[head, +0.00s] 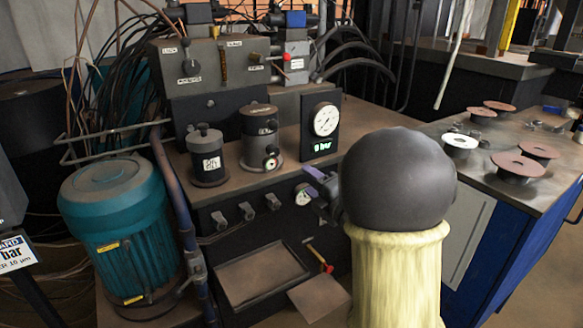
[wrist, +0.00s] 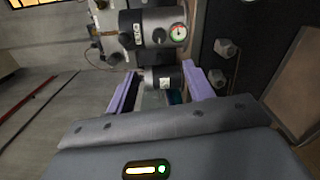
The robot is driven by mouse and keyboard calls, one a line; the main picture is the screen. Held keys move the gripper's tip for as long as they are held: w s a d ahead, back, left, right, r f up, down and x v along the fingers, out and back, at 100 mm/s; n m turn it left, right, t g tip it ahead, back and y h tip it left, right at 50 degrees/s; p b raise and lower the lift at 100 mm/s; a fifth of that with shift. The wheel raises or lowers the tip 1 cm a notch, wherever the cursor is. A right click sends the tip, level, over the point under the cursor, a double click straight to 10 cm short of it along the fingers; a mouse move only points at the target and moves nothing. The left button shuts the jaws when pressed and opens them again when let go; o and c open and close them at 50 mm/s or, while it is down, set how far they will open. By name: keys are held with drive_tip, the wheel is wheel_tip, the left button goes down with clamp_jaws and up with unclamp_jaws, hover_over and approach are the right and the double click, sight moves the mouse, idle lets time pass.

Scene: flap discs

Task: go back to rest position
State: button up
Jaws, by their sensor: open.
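My gripper (head: 320,184) shows in the head view as purple fingers left of the dark ball of my arm, which hides much of it. It is in front of the hydraulic unit's black front panel. In the wrist view both purple fingers of my gripper (wrist: 160,84) are spread apart, with nothing held between them. Beyond them a dark cylinder with a gauge (wrist: 153,28) and a smaller dark cylinder with a white label (wrist: 164,78) are in view. The flap discs (head: 520,164) lie on the bench at the right, well away from my gripper.
A pressure gauge (head: 325,119) stands on the unit's top, behind my gripper. A teal motor (head: 122,225) is at the left. A dark tray (head: 262,274) and a red-handled tool (head: 320,258) are low in front. The workbench (head: 475,180) at right holds a white spool (head: 460,145) and small parts.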

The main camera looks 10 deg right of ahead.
drive_tip(key=s+f+m+g+h+p, duration=0.2)
drive_tip(key=s+f+m+g+h, duration=0.5)
drive_tip(key=m, duration=0.7)
drive_tip(key=s+a+f+m+g+y, duration=0.1)
drive_tip(key=s+a+f+m+g, duration=0.3)
drive_tip(key=s, duration=0.4)
drive_tip(key=s+a+f+m+g, duration=0.25)
drive_tip(key=s+m, duration=0.25)
drive_tip(key=s, duration=0.3)
wheel_tip(320, 180, up, 37)
drive_tip(key=g+p, duration=0.1)
drive_tip(key=p, duration=3.8)
drive_tip(key=shift+d+r+m, duration=0.15)
drive_tip(key=shift+d+m, duration=0.15)
drive_tip(key=shift+d, duration=0.05)
drive_tip(key=shift+w, duration=0.1)
drive_tip(key=shift+c, duration=0.4)
